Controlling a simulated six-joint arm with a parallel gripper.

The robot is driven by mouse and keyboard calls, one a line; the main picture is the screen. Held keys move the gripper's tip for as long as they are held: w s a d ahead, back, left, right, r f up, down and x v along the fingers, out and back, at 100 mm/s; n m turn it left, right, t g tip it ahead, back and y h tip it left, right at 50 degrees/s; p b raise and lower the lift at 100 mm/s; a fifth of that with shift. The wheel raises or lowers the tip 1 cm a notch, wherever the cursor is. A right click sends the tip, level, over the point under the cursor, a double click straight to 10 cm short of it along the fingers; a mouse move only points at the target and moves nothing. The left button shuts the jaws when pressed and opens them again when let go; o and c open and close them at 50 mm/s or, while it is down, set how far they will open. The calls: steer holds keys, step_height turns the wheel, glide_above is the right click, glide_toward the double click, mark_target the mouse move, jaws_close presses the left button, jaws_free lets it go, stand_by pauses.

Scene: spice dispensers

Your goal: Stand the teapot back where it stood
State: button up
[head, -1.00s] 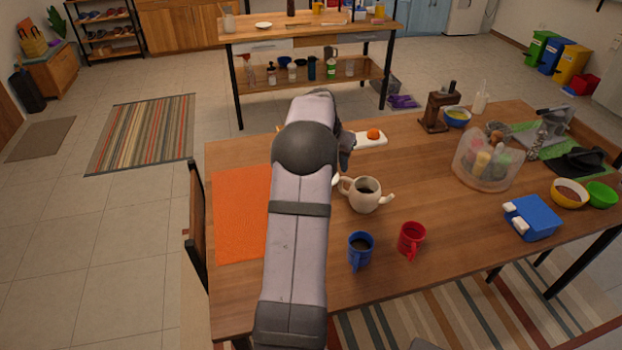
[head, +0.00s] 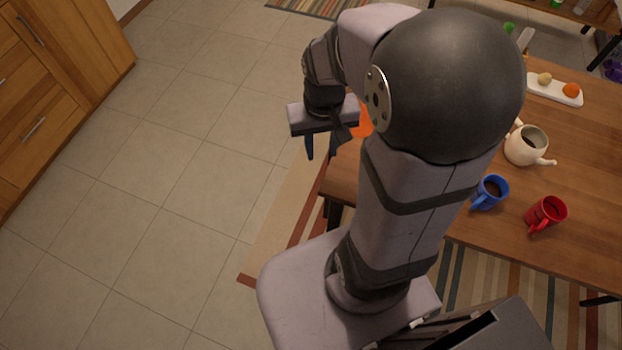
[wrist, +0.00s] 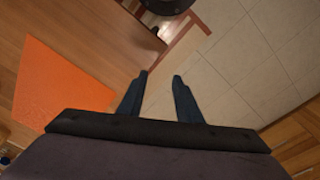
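The white teapot (head: 524,148) stands upright on the wooden table at the right of the head view. Dark liquid shows in its open top, and its spout points right. My gripper (head: 325,148) is well to the left of it, beyond the table's left edge and over the floor. In the wrist view my gripper (wrist: 160,76) shows two dark fingers apart with nothing between them. The teapot is not in the wrist view.
A blue mug (head: 490,192) and a red mug (head: 546,213) stand in front of the teapot. A white tray (head: 545,93) with an orange fruit lies behind it. The orange mat (wrist: 58,85) lies on the table, mostly hidden by my arm in the head view.

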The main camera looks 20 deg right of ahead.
steer(key=s+a+f+n, duration=0.1)
steer(key=s+a+n, duration=0.1)
steer(key=s+a, duration=0.3)
steer(key=shift+s+a+f+n, duration=0.2)
steer(key=shift+s+f+n, duration=0.1)
steer(key=shift+s, duration=0.25)
step_height(320, 180, up, 4)
steer(key=p, duration=0.4)
steer(key=shift+r, duration=0.2)
stand_by(0.3)
